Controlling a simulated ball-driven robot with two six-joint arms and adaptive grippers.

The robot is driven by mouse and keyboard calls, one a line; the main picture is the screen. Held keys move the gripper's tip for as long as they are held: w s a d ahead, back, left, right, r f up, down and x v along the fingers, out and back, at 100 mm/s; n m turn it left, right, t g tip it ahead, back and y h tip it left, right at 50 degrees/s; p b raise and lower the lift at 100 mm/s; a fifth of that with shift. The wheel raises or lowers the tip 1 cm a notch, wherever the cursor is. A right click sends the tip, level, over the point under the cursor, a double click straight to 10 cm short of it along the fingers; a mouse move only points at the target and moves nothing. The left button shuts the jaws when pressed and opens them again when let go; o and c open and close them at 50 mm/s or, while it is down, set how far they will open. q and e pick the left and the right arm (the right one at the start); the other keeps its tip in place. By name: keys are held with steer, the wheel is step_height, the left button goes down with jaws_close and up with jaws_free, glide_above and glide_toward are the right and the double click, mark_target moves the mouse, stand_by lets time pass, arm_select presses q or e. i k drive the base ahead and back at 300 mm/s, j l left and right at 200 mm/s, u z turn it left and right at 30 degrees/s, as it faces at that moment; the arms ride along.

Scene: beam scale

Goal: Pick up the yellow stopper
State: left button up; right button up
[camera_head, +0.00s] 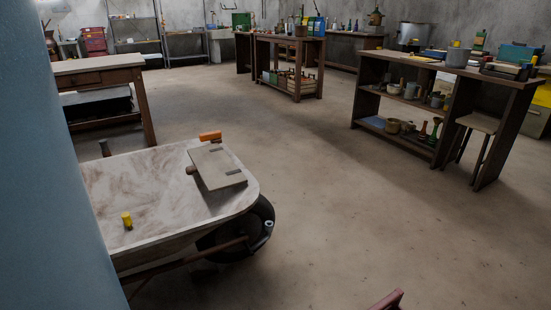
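A small yellow stopper (127,221) stands upright in the whitish, stained tray of a wheelbarrow (160,182) at the left. Nothing touches it from above, and bare tray surface surrounds it. A grey board (217,166) with dark strips lies tilted across the far right rim of the tray. An orange block (210,136) is just behind the board. Neither of my grippers is in view.
The wheelbarrow's black wheel (255,228) sits under its right side. A wooden table (98,70) stands behind it. A workbench (440,95) with many items stands at the right, another (290,60) at the back. A reddish piece (388,300) shows at the bottom edge. The middle floor is clear.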

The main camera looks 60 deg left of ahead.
mark_target(126, 216)
steer(key=k+u, duration=0.1)
steer(key=u, duration=2.8)
